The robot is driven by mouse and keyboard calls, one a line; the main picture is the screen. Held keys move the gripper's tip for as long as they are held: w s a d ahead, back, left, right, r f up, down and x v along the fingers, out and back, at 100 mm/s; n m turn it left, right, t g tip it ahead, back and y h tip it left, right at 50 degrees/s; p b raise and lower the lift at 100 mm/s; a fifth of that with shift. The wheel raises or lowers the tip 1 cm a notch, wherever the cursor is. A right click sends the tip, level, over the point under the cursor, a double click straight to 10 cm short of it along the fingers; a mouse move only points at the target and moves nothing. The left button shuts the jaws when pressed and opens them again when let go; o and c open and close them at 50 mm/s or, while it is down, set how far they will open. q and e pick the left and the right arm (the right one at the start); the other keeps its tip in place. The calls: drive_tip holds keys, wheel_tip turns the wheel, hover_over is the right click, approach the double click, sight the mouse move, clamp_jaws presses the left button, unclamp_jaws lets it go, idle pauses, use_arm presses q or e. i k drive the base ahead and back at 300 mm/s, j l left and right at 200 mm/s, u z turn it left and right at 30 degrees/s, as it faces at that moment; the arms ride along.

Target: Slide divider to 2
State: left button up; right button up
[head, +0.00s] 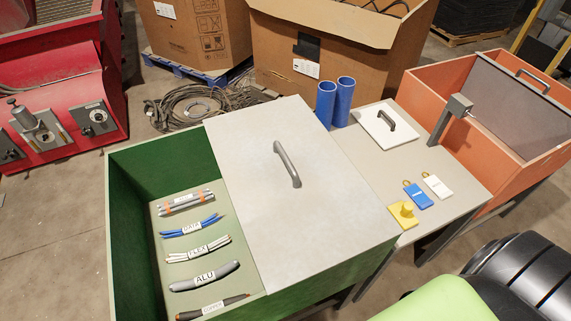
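A grey upright panel (515,106) with a dark handle (533,81) stands inside the orange bin (566,150) at the right; it looks like the divider. A number 2 or other position marks cannot be made out. Neither of my grippers shows in the head view, so nothing is seen touching the panel.
A green bin (128,165), partly covered by a grey lid (262,195), holds several labelled cable bundles. The table (375,185) between the bins bears blue cylinders (326,104), a white handled plate (382,129), and yellow (403,215), blue (417,196) and white (437,186) tags.

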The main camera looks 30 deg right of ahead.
sight(528, 123)
drive_tip(key=k, duration=0.45)
drive_tip(key=z, duration=0.45)
drive_tip(key=k+z, duration=0.15)
drive_tip(key=z, duration=0.3)
drive_tip(key=l+z, duration=0.1)
drive_tip(key=z, duration=0.3)
drive_tip(key=i+l+z, duration=0.4)
drive_tip(key=i+z, duration=0.35)
drive_tip(key=i, duration=0.15)
